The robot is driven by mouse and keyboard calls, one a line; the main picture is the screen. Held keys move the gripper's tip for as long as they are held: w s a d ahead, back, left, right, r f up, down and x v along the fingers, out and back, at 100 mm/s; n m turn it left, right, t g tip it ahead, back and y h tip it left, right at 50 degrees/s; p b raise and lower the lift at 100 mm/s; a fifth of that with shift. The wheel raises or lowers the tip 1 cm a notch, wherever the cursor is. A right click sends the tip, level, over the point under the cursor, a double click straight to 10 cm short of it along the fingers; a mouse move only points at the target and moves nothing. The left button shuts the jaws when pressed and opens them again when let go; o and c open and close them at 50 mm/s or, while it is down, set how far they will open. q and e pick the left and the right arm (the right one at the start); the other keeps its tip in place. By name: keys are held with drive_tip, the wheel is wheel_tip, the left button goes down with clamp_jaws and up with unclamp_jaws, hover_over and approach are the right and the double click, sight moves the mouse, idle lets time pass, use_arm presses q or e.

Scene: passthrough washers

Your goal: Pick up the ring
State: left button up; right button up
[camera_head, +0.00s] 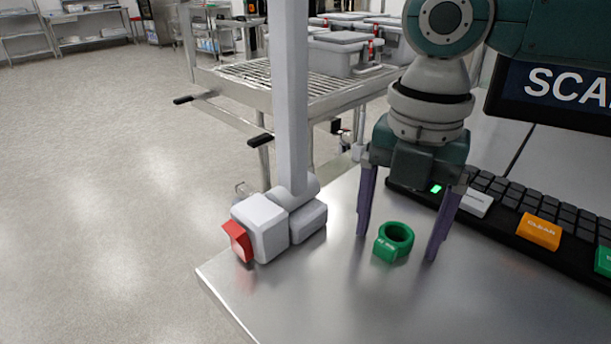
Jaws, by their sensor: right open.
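The ring (381,248) is green with some pale lettering on its side and sits on the metal table (330,290). My right gripper (398,248) points down over the ring with its two purple fingers wide apart. One finger is to the left of the ring and the other to the right, with a gap visible on each side. The gripper is open and holds nothing. My left gripper does not show.
A black keyboard (566,214) with orange and green keys lies right of the ring, under a screen (560,90). A grey post with a grey-and-red block (262,226) stands at the table's left corner. A rack with grey bins (345,55) is behind.

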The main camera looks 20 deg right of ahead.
clamp_jaws()
idle(0.5)
drive_tip(key=shift+r, duration=0.1)
